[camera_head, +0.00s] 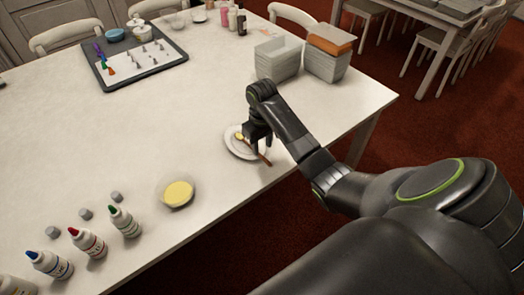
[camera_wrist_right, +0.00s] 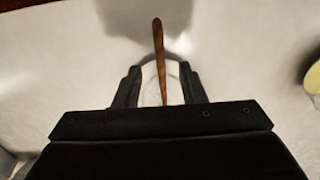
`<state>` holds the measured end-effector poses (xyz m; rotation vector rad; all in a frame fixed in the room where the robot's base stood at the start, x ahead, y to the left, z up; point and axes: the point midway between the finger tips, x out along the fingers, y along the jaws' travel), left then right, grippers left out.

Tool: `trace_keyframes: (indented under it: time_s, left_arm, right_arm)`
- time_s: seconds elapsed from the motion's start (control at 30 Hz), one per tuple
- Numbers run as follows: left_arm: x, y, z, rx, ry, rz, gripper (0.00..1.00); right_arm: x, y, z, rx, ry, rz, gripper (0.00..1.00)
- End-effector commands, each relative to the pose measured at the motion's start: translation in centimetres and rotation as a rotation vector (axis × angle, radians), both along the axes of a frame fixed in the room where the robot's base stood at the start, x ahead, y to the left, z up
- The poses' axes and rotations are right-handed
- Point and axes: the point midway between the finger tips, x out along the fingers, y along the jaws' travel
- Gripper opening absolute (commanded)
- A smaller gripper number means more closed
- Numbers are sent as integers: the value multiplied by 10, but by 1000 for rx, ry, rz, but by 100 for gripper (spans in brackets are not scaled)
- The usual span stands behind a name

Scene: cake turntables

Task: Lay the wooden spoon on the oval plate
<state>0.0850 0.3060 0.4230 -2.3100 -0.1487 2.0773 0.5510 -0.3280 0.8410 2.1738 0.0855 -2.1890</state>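The wooden spoon (camera_head: 264,157) lies across the white oval plate (camera_head: 232,148), its brown handle sticking out past the rim toward the near table edge. In the right wrist view the spoon's handle (camera_wrist_right: 159,45) runs lengthwise between my fingers, with the pale plate (camera_wrist_right: 150,80) under it. My right gripper (camera_head: 258,147) is low over the plate and covers part of the plate and spoon. In the right wrist view my right gripper (camera_wrist_right: 160,75) has its two fingers apart, with a gap on each side of the spoon. My left gripper is not in view.
A yellow round in a shallow dish (camera_head: 178,194) sits left of the plate. Several bottles, such as the red-capped one (camera_head: 88,242), stand at the near left. Grey bins (camera_head: 278,58) stand behind my arm, and a dark tray (camera_head: 110,80) lies at the far left. The table's middle is clear.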

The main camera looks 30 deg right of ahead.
Motion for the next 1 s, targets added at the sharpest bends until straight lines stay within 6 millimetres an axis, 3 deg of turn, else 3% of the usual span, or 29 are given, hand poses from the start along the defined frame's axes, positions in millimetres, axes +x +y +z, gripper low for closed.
trace_keyframes:
  time_s: [0.1, 0.2, 0.7, 1.0]
  left_arm:
    - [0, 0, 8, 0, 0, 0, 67]
    - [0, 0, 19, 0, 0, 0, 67]
    - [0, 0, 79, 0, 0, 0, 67]
    - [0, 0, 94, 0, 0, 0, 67]
  right_arm:
    - [1, 0, 36, -2, -5, 1, 37]
    - [0, 0, 58, -1, 0, 0, 37]
    - [1, 0, 117, 0, 0, 0, 37]
    - [1, 0, 132, 0, 0, 0, 37]
